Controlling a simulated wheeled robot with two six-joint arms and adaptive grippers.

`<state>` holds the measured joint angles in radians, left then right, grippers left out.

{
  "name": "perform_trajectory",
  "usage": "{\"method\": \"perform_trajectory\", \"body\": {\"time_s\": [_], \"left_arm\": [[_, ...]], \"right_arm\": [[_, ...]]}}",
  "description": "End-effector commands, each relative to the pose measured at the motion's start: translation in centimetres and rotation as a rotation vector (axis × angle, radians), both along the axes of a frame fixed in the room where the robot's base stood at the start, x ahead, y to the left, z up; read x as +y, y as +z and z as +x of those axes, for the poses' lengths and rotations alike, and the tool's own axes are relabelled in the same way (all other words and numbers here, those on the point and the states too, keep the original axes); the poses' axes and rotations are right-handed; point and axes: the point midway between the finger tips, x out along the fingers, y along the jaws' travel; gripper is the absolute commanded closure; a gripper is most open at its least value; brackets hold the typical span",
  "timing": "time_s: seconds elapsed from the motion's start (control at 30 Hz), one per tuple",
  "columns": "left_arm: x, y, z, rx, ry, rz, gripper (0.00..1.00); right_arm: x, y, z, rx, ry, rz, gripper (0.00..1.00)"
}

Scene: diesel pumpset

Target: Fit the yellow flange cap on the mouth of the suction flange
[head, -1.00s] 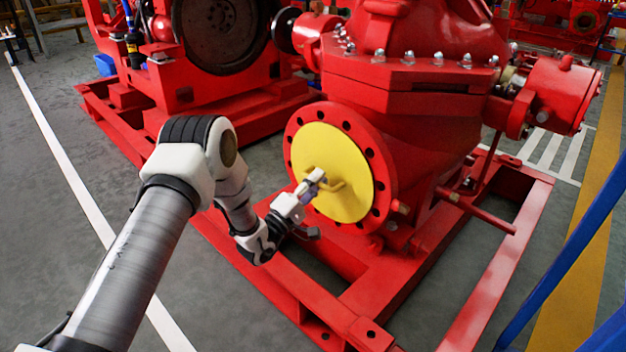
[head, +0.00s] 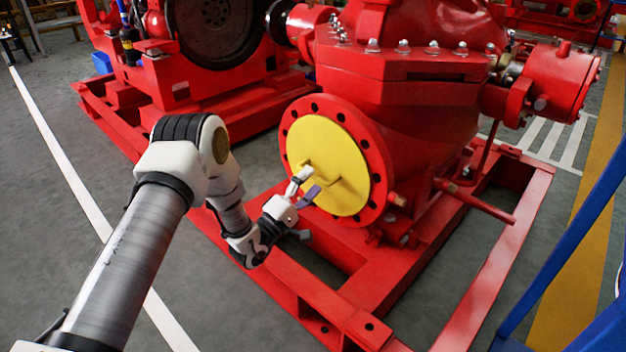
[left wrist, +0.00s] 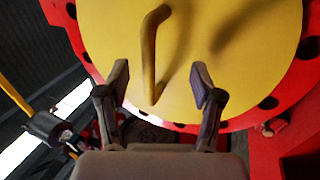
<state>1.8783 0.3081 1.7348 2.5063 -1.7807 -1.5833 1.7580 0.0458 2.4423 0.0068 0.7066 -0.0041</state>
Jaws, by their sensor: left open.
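The yellow flange cap (head: 326,150) sits on the mouth of the red suction flange (head: 377,176), with the red bolt-hole ring showing all around it in the head view. A bent yellow handle stands out from the cap's face. In the left wrist view the cap (left wrist: 255,45) fills the upper part, with its handle (left wrist: 150,50) ahead of the fingers and the flange rim (left wrist: 300,75) beyond its edge. My left gripper (head: 306,185) is open in front of the cap. My right gripper is out of view.
The red pump body (head: 405,110) stands behind the flange on a red base frame (head: 290,292). A blue rail (head: 570,255) crosses the right side. Grey floor (head: 60,220) with a white line lies open on the left.

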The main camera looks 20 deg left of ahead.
Motion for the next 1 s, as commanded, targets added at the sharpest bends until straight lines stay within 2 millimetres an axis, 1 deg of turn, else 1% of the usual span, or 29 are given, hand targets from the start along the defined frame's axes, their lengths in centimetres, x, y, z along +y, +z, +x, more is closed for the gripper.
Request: {"method": "perform_trajectory", "body": {"time_s": [0.8,1.0], "left_arm": [[1.6,-1.8,-4.3,0.001,0.002,-0.001,0.33],[1.7,-2.0,-5.0,-0.001,0.000,-0.001,0.33]], "right_arm": [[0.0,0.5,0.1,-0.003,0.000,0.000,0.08],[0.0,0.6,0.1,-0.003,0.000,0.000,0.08]]}}
